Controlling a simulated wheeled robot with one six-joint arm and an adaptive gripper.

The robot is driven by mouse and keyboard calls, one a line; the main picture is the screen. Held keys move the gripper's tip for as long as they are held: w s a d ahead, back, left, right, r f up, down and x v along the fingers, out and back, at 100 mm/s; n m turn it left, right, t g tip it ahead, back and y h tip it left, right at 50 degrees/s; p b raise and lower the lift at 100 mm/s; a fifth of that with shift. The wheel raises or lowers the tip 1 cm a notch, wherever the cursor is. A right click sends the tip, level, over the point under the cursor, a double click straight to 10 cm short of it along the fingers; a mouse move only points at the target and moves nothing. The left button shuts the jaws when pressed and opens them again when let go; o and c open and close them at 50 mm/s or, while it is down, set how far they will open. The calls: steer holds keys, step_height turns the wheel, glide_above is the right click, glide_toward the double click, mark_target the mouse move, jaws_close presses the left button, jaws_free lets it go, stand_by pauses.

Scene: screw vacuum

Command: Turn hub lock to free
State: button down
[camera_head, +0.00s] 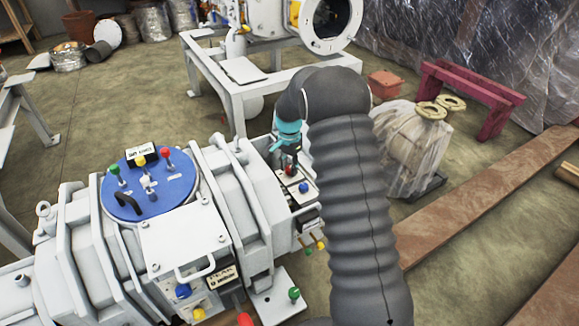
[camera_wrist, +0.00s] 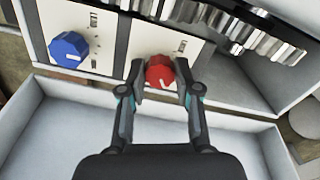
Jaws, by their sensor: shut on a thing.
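In the wrist view, a red knob (camera_wrist: 160,72) with a white pointer line sits on a pale panel (camera_wrist: 155,40). The two fingers of my gripper (camera_wrist: 159,80) are on either side of the red knob and shut on it. The white line points down, toward my gripper's palm. In the head view, my gripper (camera_head: 290,155) reaches down to the small panel at the right end of the white machine, and the red knob (camera_head: 291,171) shows just under its fingers. Small marks on the panel are too blurred to read, so I cannot tell which knob is labelled hub lock.
A blue knob (camera_wrist: 69,48) sits on a neighbouring plate to the left. A ridged metal part (camera_wrist: 235,30) lies up and to the right. The machine's blue round lid (camera_head: 150,190) carries several small coloured handles. A wrapped bundle (camera_head: 412,150) stands right of my arm.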

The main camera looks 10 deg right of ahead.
mark_target(289, 168)
steer(key=shift+w+r, duration=0.1)
steer(key=c, duration=0.8)
jaws_free()
step_height(289, 168, up, 12)
